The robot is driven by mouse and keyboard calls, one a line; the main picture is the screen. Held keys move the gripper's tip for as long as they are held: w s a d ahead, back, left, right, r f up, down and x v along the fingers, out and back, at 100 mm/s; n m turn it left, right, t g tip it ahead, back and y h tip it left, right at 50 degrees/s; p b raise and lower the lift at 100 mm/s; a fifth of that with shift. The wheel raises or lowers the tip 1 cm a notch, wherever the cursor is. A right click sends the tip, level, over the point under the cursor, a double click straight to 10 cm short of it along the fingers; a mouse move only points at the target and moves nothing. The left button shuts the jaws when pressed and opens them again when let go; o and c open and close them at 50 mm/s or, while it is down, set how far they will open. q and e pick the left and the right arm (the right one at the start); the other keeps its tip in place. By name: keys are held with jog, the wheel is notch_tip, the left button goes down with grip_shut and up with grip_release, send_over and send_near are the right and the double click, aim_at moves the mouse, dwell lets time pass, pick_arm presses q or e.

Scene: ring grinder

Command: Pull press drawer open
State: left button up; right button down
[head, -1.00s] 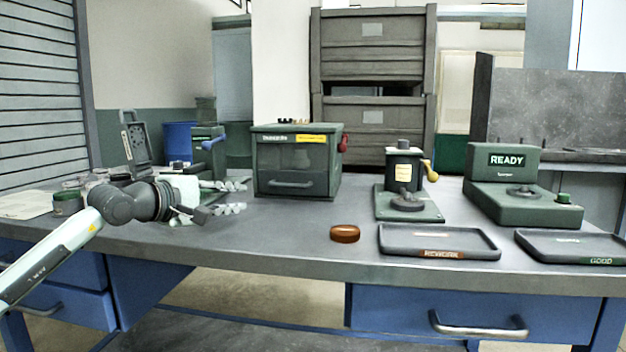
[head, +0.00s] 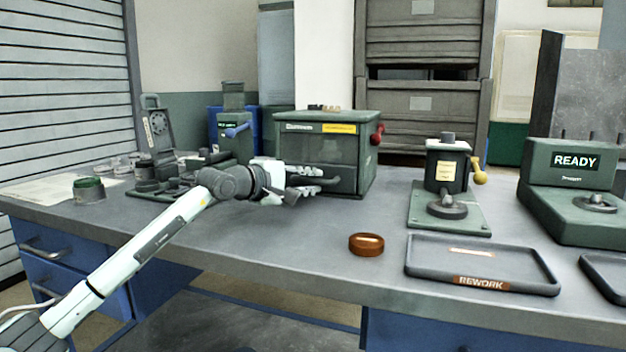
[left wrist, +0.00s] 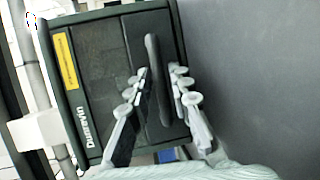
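A green box-shaped machine (head: 350,126) with a yellow label and a red knob stands on the bench, its drawer at the bottom front. The drawer appears shut. Its bar handle (left wrist: 156,85) shows clearly in the left wrist view; in the head view my gripper partly covers it. My left gripper (head: 312,182) is at the drawer front. In the left wrist view its fingers (left wrist: 162,86) are apart, one on each side of the handle, open around it. I cannot tell whether they touch it. My right gripper is in neither view.
A brown ring (head: 366,244) and a rework tray (head: 480,288) lie to the right, with a yellow-handled device (head: 447,190) behind. A green unit marked READY (head: 575,190) stands far right. Small devices (head: 155,170) stand at left. The bench front (head: 290,235) is clear.

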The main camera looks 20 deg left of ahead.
pick_arm(q)
jog(key=shift+w+d+f, duration=0.1)
jog(key=shift+w+d, duration=0.15)
jog(key=shift+w, duration=0.15)
jog(key=shift+c, duration=0.6)
grip_shut()
